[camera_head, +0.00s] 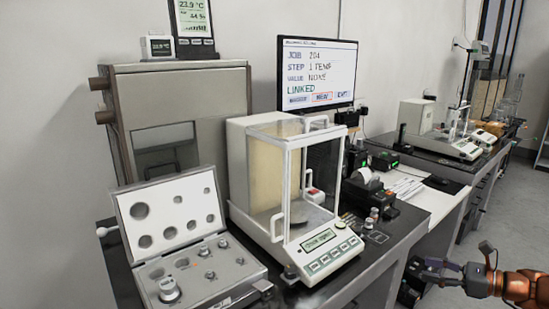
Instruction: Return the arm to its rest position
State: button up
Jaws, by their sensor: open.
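My arm, orange and dark (520,287), reaches in from the lower right edge of the head view. My gripper (428,272) is at its end, pointing left, open, with nothing seen between its fingers. It is in front of the dark table's right side, low in the picture and apart from the balance. Part of the arm is cut off by the picture's edge. I cannot tell exactly how far the fingers are from the table's side.
A glass-sided balance (328,252) and an open weight case (205,278) stand on the dark table. A monitor (318,72), a small printer (370,192) and papers (408,188) are behind. Another bench (480,165) is farther right. Grey floor (510,225) is free at right.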

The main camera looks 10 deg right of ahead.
jog(key=s+a+r+n+g+y, duration=0.1)
jog(key=a+r+n+g, duration=0.2)
jog(key=a, duration=0.7)
jog(key=s+a+r+n+g, duration=0.1)
jog(key=a+n+g, duration=0.35)
jog(key=a, duration=0.45)
jog(key=s+a+n+g+h, duration=0.3)
jog(key=s+a+n+g, duration=0.2)
jog(key=s+a+n, duration=0.6)
jog(key=s+f+n+g+h, duration=0.1)
jog(key=s+f+n+h, duration=0.3)
jog(key=s, duration=0.5)
jog(key=s+f+n+h, duration=0.1)
jog(key=s+n+h, duration=0.4)
jog(key=s, duration=0.5)
notch_tip(320, 180, up, 16)
jog(key=w+m+p, duration=0.1)
jog(key=p, duration=1.3)
jog(key=shift+w+f+t+h, duration=0.2)
jog(key=shift+w+t+h, duration=0.1)
jog(key=shift+t+h, duration=0.1)
